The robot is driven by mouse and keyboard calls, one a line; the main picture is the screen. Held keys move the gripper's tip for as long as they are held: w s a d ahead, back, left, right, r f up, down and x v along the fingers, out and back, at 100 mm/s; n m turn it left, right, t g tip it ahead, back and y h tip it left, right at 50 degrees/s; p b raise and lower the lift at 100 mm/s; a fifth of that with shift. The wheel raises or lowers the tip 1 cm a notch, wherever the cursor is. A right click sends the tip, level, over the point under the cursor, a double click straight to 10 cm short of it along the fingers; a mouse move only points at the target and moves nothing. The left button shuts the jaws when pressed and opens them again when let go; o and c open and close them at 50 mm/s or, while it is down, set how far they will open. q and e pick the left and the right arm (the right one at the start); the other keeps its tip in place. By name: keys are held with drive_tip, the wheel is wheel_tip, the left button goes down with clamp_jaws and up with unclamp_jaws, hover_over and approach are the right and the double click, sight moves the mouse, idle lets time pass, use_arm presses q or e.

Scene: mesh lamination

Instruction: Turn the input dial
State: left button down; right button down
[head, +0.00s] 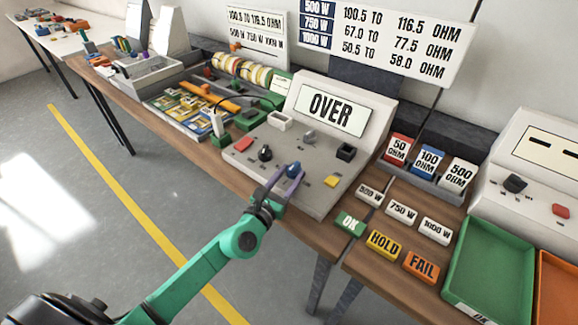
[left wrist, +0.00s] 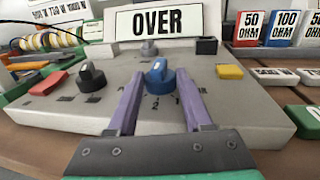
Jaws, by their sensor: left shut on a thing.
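The grey tester box (head: 303,194) has a sloped top with a display (head: 330,107) reading OVER. A blue dial (left wrist: 160,79) with a white pointer mark stands near its front, with small numbers printed on the panel in front of it. My left gripper (head: 284,175) reaches the box from the front; in the left wrist view its purple fingers (left wrist: 159,92) are on either side of the blue dial, shut on it. In the head view the fingers largely hide that dial. A black dial (head: 265,153) is to its left and a grey knob (head: 308,137) behind. My right gripper is not in view.
A red button (head: 243,144), a yellow button (head: 331,181) and a black socket (head: 346,152) sit close by on the box. Resistor blocks (head: 428,161), label tiles (head: 384,243) and a green tray (head: 488,268) are to the right. Part trays (head: 187,120) are to the left.

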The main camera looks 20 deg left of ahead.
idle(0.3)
use_arm(q)
drive_tip(key=shift+c, duration=1.6)
unclamp_jaws()
drive_tip(key=shift+s, duration=0.1)
drive_tip(key=b+v, duration=0.3)
drive_tip(key=v, duration=1.1)
drive_tip(key=shift+s, duration=0.15)
